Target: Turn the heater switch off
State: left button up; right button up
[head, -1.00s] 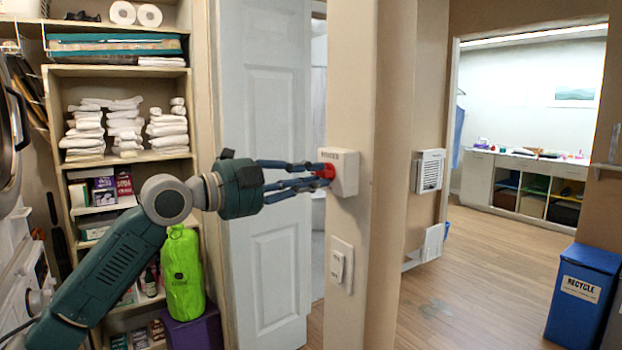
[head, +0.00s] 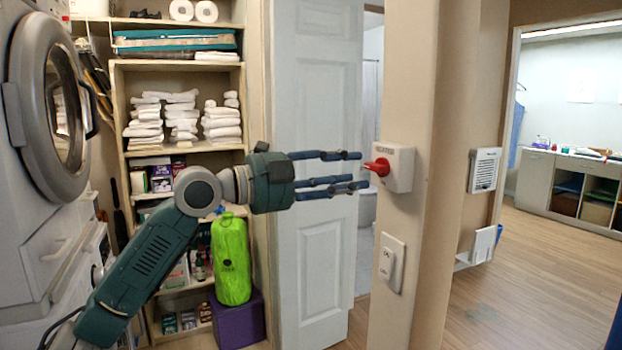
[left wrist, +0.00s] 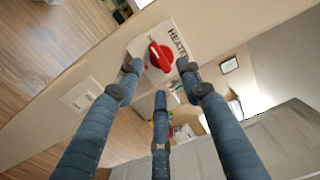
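The heater switch is a white box (head: 399,174) with a red knob (head: 378,167), mounted on the beige wall post. In the left wrist view the red knob (left wrist: 160,57) shows beside the word HEATER on the white box (left wrist: 180,35). My left gripper (head: 354,172) is open and empty, with its fingers spread and pointing at the knob. The fingertips are just left of the knob and appear apart from it. In the left wrist view the fingers (left wrist: 158,82) frame the knob without closing on it. My right gripper is not in view.
A light switch (head: 391,262) is below the heater box on the same post. A white door (head: 318,130) and towel shelves (head: 185,145) stand behind my left arm. A washer-dryer stack (head: 30,200) is at the left. Wooden floor (head: 530,280) is open at the right.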

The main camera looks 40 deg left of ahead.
pick_arm(q)
jog(key=v, duration=0.7)
jog(key=shift+s+a, duration=0.2)
jog(key=shift+s, duration=0.2)
